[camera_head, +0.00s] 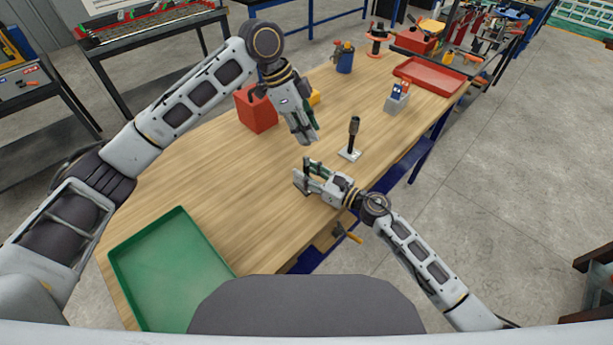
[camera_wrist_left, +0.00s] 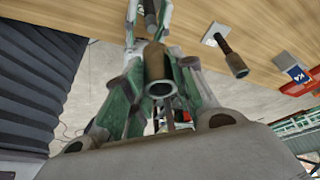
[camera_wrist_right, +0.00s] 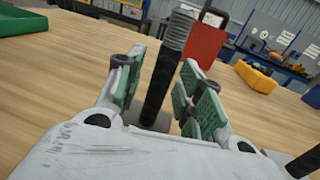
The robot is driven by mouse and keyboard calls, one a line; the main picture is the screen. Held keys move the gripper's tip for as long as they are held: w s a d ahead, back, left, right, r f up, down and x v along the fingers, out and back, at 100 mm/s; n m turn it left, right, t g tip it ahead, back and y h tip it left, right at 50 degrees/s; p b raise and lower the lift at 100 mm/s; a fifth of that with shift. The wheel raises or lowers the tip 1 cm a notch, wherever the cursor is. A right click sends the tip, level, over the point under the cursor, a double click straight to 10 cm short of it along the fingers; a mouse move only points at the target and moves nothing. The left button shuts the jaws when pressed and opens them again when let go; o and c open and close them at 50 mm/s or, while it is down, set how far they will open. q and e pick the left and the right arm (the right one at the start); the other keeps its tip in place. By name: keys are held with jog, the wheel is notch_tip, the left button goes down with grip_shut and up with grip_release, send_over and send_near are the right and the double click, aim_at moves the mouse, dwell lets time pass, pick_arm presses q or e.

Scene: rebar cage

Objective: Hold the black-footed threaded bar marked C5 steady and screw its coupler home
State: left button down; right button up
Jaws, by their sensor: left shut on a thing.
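In the left wrist view, a brownish coupler (camera_wrist_left: 157,68) with a hollow end sits between the fingers of my left gripper (camera_wrist_left: 148,32), which is shut on it. In the head view my left gripper (camera_head: 309,138) points down above the table. My right gripper (camera_wrist_right: 160,85) is open around this bar, with gaps on both sides. It also shows low over the table in the head view (camera_head: 304,180). No C5 mark is readable.
A second bar with a coupler (camera_head: 354,129) stands on a pale plate (camera_head: 350,153) close by on the right. A red box (camera_head: 256,110) stands behind my left gripper. A green tray (camera_head: 170,265) lies front left, a red tray (camera_head: 430,76) far right. The wooden table's left middle is clear.

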grip_shut()
pick_arm(q)
jog(key=shift+f, duration=0.1)
send_over(306, 157)
jog(key=shift+f, duration=2.35)
jog(key=shift+f, duration=0.1)
jog(key=shift+f, duration=0.8)
jog(key=shift+f, duration=0.6)
